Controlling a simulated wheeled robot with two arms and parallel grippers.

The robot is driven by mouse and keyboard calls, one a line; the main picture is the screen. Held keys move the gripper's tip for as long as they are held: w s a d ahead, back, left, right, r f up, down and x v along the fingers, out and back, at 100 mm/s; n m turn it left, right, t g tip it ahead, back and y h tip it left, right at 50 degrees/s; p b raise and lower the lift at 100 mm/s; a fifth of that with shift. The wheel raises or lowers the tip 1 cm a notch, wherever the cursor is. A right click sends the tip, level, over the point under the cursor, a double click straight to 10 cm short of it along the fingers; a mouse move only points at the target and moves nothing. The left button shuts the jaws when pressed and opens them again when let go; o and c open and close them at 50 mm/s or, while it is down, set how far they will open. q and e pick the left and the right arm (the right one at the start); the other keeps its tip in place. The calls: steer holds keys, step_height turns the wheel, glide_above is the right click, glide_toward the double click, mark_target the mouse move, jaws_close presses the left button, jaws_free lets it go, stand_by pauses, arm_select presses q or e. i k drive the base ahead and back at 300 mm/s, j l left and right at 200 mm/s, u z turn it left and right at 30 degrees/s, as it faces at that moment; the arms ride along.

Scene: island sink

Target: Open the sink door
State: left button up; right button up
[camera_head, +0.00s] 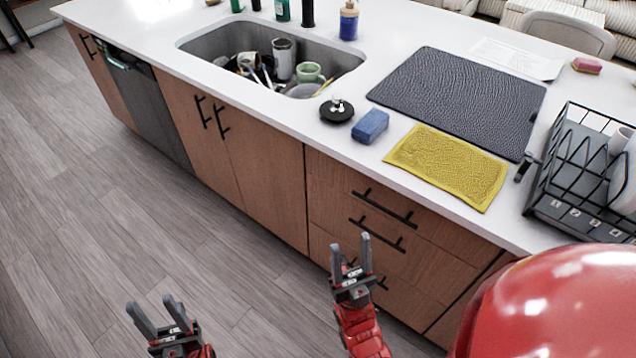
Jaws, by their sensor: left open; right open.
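The sink cabinet has a left wooden door (194,130) and a right wooden door (262,178) below the sink (215,46). Both are shut, with black bar handles (213,116) side by side near their shared edge at the top. My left gripper (157,308) is open and empty at the lower left, over the floor and well apart from the doors. My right gripper (351,248) is open and empty in front of the drawer stack (385,240), to the right of the sink doors. Its fingers point up and hide part of the lower drawers.
A dark dishwasher (150,105) is left of the doors. The white countertop (335,150) holds a blue sponge (370,126), yellow cloth (447,166), dark mat (460,98) and dish rack (580,165). The sink contains dishes. The wood floor (130,215) before the doors is clear.

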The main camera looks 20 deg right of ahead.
mark_target(268, 162)
steer(key=z, duration=0.2)
steer(key=i+j+u, duration=0.15)
steer(key=i+u, duration=0.2)
steer(key=i, duration=0.15)
steer(key=i+u, duration=0.3)
steer(key=i, duration=0.15)
